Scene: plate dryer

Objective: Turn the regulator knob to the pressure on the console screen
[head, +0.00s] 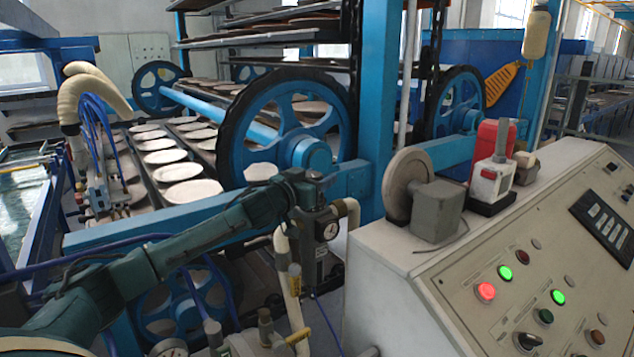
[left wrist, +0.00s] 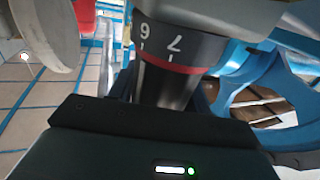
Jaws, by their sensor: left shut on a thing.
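My left gripper (head: 314,190) is at the regulator's top and is shut on the knob. The left wrist view shows the dark knob (left wrist: 168,85) with a red ring and a scale marked 6 and 7 beside it. My dark gripper body hides the knob's lower part and the fingertips. The console screen (head: 604,226) is a dark panel at the right; its pale characters are not legible. My right gripper is not in view.
The sloped console (head: 480,250) has lit red and green buttons. Blue wheels (head: 285,130) and a rack with plates lie behind. Hoses hang below my arm.

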